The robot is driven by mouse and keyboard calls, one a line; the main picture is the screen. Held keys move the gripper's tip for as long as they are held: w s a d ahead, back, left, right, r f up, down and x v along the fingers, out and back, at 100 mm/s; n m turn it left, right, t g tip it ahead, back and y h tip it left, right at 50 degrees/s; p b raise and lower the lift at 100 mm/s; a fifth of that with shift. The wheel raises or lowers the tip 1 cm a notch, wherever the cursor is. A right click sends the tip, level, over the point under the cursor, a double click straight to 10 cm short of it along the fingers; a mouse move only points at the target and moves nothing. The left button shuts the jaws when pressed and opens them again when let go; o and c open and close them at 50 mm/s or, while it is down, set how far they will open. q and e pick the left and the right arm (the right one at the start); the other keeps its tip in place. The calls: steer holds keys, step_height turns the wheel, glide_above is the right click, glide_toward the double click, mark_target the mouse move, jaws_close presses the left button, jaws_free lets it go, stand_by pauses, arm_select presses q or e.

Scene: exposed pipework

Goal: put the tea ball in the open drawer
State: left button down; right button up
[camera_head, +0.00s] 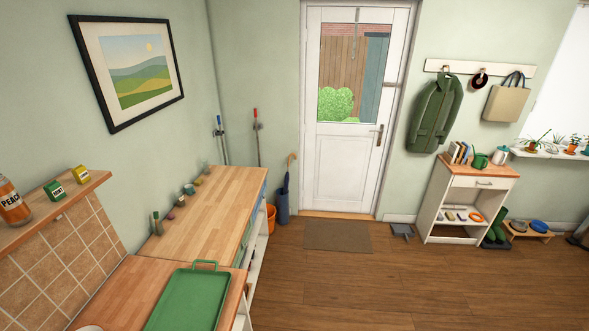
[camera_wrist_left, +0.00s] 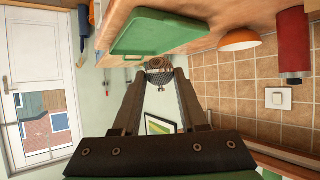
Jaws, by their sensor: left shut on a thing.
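The tea ball (camera_wrist_left: 160,77), a dark mesh ball, is between the fingertips of my left gripper (camera_wrist_left: 157,82) in the left wrist view. The gripper is shut on it and holds it up, with the picture tilted. The fingers partly hide the ball. Neither gripper nor the tea ball shows in the head view. I see no clearly open drawer. The small cabinet by the door has a drawer (camera_head: 481,183) with a handle that looks shut.
A green tray (camera_head: 188,300) lies on the near counter; it also shows in the wrist view (camera_wrist_left: 158,31). An orange bowl (camera_wrist_left: 240,40) and a red cylinder (camera_wrist_left: 292,44) are near the tiled wall. The farther wooden counter (camera_head: 212,215) is mostly bare. The floor is largely clear.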

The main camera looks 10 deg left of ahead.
arm_select(q)
steer(key=d+r+m+t+h+p, duration=0.3)
steer(key=d+r+m+h+p, duration=0.3)
steer(key=r, duration=0.7)
steer(key=d+m+h, duration=0.2)
steer(key=d, duration=0.1)
steer(key=shift+s+r, duration=0.25)
steer(key=shift+r, duration=0.15)
steer(key=shift+d, duration=0.1)
